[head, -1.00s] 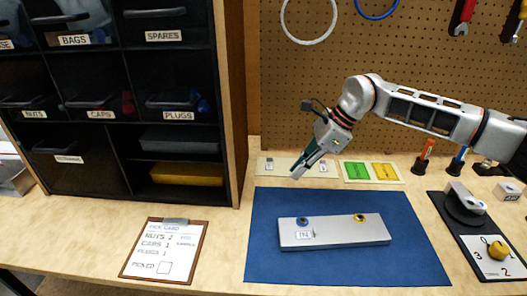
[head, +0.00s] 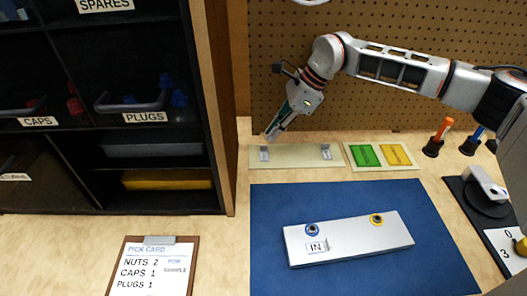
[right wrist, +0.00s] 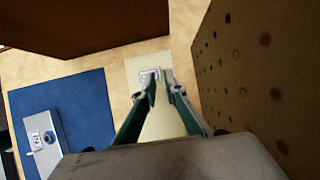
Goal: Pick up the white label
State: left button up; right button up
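A cream strip (head: 296,156) lies at the back of the table with two small pale labels on it, a left one (head: 264,154) and a right one (head: 326,152). My right gripper (head: 272,136) is open and empty, pointing down just above the left end of the strip. In the right wrist view, its fingertips (right wrist: 162,76) are a narrow gap apart, beside a white, dark-edged label (right wrist: 149,72); the left fingertip partly covers it. Whether they touch it I cannot tell. My left gripper is not in view.
A grey plate (head: 350,241) with an "IN" tag lies on the blue mat (head: 275,205). A second card (head: 381,156) holds green and yellow labels. The shelf's side wall (head: 219,100) stands close left of the strip. The pegboard (head: 420,30) is behind.

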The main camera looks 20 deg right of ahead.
aim_at(265, 146)
jog(key=x, duration=0.4)
jog(key=shift+s+d+f+b, duration=0.1)
jog(key=shift+s+f+b, duration=0.1)
jog(key=shift+b, duration=0.2)
jog(key=shift+w+f, duration=0.1)
jog(key=shift+f, duration=0.1)
jog(key=shift+r, duration=0.15)
grip_shut()
